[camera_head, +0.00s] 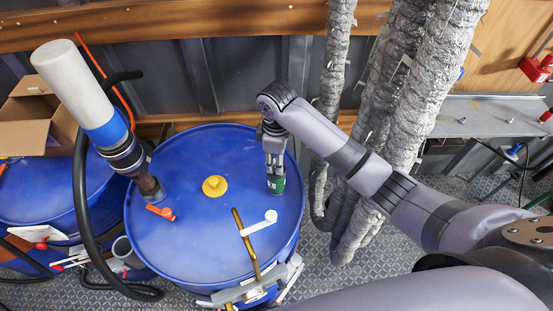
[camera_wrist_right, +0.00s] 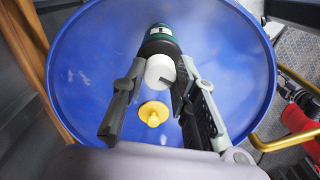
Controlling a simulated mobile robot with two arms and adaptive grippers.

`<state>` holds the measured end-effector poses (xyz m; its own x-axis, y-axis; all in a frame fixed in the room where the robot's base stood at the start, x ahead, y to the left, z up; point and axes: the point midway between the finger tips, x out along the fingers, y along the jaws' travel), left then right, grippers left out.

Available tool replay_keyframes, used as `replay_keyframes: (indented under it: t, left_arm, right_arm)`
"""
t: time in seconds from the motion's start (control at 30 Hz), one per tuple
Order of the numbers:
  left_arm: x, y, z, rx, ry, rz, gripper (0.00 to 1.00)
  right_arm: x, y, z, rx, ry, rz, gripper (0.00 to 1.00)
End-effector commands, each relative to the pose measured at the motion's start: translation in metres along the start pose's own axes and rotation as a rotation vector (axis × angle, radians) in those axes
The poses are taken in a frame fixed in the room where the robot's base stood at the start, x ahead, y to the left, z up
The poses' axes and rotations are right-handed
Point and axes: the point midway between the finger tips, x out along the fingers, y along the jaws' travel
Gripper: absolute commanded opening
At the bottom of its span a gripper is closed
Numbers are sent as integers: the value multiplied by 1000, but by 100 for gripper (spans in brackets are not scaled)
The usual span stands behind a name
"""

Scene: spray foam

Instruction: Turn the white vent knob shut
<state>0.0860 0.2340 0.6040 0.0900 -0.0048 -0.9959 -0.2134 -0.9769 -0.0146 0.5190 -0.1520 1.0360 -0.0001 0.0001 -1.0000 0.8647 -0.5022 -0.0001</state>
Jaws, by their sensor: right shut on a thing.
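The white vent knob (camera_wrist_right: 160,70) is a round white cap on a dark green and black fitting (camera_wrist_right: 160,38), which stands on the blue drum lid. In the wrist view the knob lies between the two fingers of my right gripper (camera_wrist_right: 163,82), which is shut on it. In the head view my right gripper (camera_head: 274,160) points down at the right part of the lid, with the green fitting (camera_head: 276,184) at its fingertips. The knob is hidden there by the fingers. My left gripper is not in view.
The blue drum (camera_head: 200,245) also bears a yellow cap (camera_head: 214,186), a white lever (camera_head: 258,222) on a brass pipe (camera_head: 246,246), and an orange handle (camera_head: 160,212). A tall white cylinder (camera_head: 75,82) rises at left. Silver-wrapped pipes (camera_head: 428,95) stand behind my right arm.

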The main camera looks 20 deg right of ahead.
Motion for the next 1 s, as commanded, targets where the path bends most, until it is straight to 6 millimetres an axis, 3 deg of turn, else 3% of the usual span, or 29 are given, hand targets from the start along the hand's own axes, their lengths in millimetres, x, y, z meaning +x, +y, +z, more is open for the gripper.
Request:
replay_keyframes:
  t: [0.6, 1.0]
  left_arm:
    - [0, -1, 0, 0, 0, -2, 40]
    - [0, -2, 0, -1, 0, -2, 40]
  right_arm:
    - [0, -1, -1, 513, 2, -1, 0]
    - [-1, 0, 0, 546, 1, 1, 0]
